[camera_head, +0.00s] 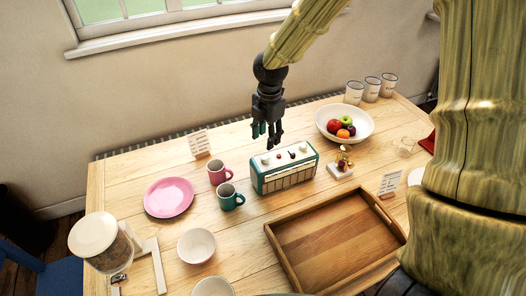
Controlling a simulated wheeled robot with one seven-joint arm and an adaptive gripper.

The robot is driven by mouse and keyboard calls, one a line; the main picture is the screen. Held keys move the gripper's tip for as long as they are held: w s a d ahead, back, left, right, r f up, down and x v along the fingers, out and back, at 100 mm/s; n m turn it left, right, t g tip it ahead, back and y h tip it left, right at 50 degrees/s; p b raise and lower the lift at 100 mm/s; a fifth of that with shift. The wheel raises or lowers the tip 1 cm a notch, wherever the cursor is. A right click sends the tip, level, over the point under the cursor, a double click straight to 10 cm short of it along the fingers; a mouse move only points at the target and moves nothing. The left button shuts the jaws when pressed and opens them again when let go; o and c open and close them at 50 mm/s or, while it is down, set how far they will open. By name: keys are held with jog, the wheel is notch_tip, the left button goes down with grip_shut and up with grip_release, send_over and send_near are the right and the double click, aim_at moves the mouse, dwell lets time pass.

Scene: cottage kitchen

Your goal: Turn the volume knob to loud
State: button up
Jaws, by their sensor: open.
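A teal and cream radio (284,176) stands near the middle of the wooden table. Several small knobs (278,155) sit along its top, pale ones and darker ones; which one is the volume knob is too small to tell. My gripper (267,138) points down above the back left part of the radio's top. Its dark fingers are apart and hold nothing. Whether they touch the radio cannot be told from this angle.
A pink mug (219,172) and a teal mug (229,197) stand close left of the radio. A small brass object on a white base (341,169) and a fruit bowl (326,128) are to the right. A wooden tray (276,241) lies in front. A pink plate (168,197) is left.

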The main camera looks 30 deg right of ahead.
aim_at(265, 157)
jog(key=shift+w+a+f+p, duration=0.1)
jog(key=shift+f+p, duration=0.25)
jog(key=shift+f, duration=1.9)
jog(key=shift+w+f+p, duration=0.1)
jog(key=shift+f+p, duration=0.25)
jog(key=shift+f, duration=1.9)
grip_shut()
